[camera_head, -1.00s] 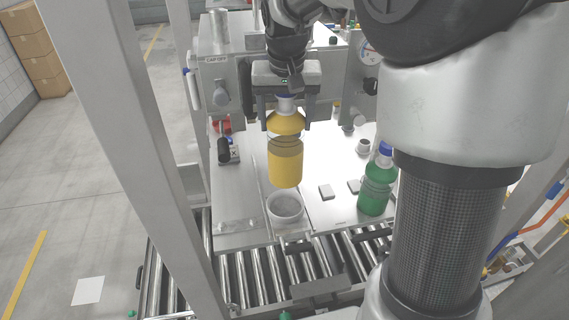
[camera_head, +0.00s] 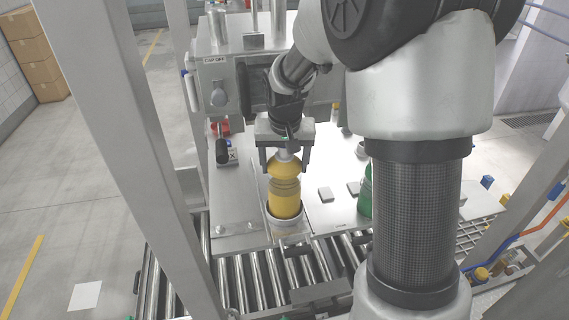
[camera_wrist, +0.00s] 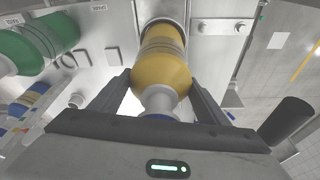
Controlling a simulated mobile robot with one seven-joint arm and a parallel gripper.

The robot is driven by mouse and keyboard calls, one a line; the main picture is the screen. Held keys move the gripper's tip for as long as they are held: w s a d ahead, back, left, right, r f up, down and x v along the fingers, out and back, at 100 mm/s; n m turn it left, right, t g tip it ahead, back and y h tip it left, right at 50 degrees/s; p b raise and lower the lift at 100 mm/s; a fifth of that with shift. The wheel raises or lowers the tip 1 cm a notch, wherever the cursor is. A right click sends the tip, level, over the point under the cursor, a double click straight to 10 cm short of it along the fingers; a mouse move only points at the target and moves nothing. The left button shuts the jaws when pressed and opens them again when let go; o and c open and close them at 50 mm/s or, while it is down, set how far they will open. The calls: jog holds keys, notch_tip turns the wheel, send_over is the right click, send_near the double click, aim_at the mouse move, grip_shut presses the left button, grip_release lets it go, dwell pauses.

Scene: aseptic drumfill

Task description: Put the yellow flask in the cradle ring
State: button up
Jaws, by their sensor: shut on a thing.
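The yellow flask (camera_head: 285,190) is upright, with its lower end inside the cradle ring (camera_head: 287,222), a pale round cup at the front of the steel table. My gripper (camera_head: 287,165) is shut on the flask's neck from above. In the wrist view the yellow flask (camera_wrist: 163,62) runs from between my fingers (camera_wrist: 160,100) to the ring (camera_wrist: 165,22), whose rim encircles its far end. Whether the base touches the bottom is hidden.
A green bottle (camera_head: 365,190) stands right of the ring, partly hidden by my arm. Small grey blocks (camera_head: 325,194) lie on the steel table (camera_head: 235,225) between them. A roller conveyor (camera_head: 260,280) runs along the front. A metal post (camera_head: 125,150) rises at left.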

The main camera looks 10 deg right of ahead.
jog(key=shift+f, duration=0.2)
jog(key=o, duration=1.5)
jog(key=shift+r, duration=0.1)
jog(key=shift+c, duration=0.2)
